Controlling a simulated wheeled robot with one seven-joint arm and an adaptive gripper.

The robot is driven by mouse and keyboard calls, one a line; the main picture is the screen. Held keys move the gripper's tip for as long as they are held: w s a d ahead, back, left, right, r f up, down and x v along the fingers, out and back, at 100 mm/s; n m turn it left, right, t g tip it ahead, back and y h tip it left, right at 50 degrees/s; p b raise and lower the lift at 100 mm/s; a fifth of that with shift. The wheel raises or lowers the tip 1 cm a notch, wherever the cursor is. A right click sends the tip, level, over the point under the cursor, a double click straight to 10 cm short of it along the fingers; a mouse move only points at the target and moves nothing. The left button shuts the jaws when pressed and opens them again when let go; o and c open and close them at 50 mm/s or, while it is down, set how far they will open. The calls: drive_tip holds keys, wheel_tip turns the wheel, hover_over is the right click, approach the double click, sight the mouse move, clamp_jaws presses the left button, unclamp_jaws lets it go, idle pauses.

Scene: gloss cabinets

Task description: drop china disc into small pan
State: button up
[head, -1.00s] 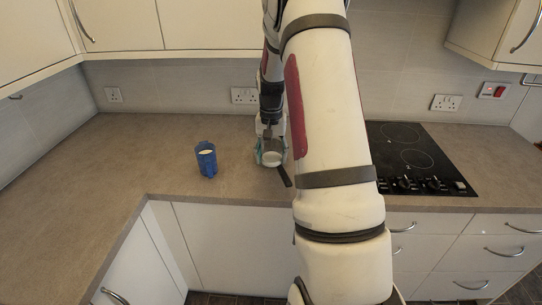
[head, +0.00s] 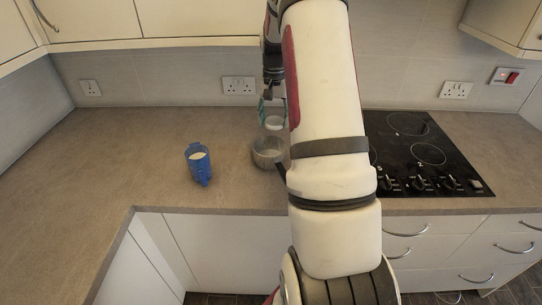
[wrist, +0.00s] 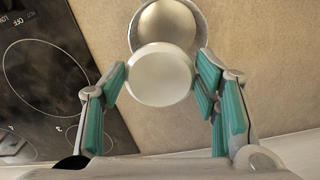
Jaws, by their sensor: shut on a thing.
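The china disc (wrist: 160,76) is round and white. It sits between the teal pads of my gripper (wrist: 160,66), which is shut on it. The head view shows the disc (head: 273,122) held by my gripper (head: 271,108), above and toward the back of the small pan. The small pan (head: 266,154) is a grey metal pan on the counter with a dark handle, partly hidden by my arm. In the wrist view the pan (wrist: 168,28) lies just beyond the disc, which overlaps its near rim. The pan looks empty in the part that shows.
A blue mug (head: 198,168) with pale contents stands on the counter left of the pan. A black hob (head: 425,160) with knobs lies to the right. The wall with sockets (head: 239,85) is behind. The counter (head: 110,150) at left is clear.

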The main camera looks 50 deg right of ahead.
drive_tip(key=shift+f+b, duration=0.5)
drive_tip(key=shift+f, duration=2.25)
drive_tip(key=o, duration=1.3)
drive_tip(key=shift+c, duration=0.2)
wheel_tip(320, 180, up, 12)
drive_tip(key=shift+a, duration=0.1)
